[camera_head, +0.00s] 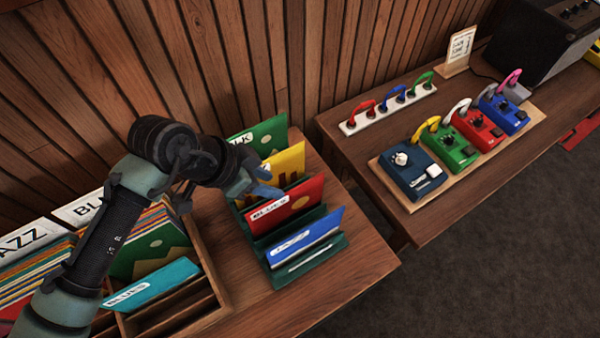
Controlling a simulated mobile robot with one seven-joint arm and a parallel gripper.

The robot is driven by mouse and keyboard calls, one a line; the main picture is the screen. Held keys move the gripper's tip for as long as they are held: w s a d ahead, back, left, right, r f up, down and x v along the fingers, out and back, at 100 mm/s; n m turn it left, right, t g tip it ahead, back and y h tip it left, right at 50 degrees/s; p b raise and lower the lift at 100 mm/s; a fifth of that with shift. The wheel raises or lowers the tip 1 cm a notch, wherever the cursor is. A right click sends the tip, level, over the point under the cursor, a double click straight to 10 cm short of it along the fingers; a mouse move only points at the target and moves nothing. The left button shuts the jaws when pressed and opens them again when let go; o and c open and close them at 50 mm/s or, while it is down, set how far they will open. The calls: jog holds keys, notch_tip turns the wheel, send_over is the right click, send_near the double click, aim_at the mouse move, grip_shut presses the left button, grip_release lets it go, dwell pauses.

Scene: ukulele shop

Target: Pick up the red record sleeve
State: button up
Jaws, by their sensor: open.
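The red record sleeve (289,206) stands tilted in a dark green slotted rack (306,261) on the wooden table, with a white label that seems to read BLUES. A yellow sleeve (287,164) and a green sleeve (266,136) stand behind it, and a blue sleeve (307,233) stands in front. My gripper (266,190) is above the rack's left side, close to the upper left of the red sleeve. It is open, and I see nothing held. Its fingertips are small and partly hidden by the wrist, so I cannot tell whether they touch a sleeve.
A wooden crate (215,275) of records stands at left, with a teal sleeve (152,284) leaning in front. On the right table, a pedal board (395,188) carries several coloured pedals near a white cable strip (388,109) and a black amplifier (535,42). Bare tabletop (365,262) lies right of the rack.

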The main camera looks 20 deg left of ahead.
aim_at(293, 198)
jog(key=shift+d+f, duration=0.1)
jog(key=shift+f, duration=0.1)
jog(key=p+x, duration=0.1)
jog(key=x, duration=0.2)
jog(key=p+x, duration=0.1)
jog(key=x, duration=0.3)
jog(key=p+x, duration=0.1)
jog(key=x, duration=0.2)
jog(key=shift+s+f, duration=0.1)
jog(key=shift+f, duration=0.7)
jog(key=shift+f, duration=0.25)
jog(key=shift+c, duration=0.3)
grip_shut()
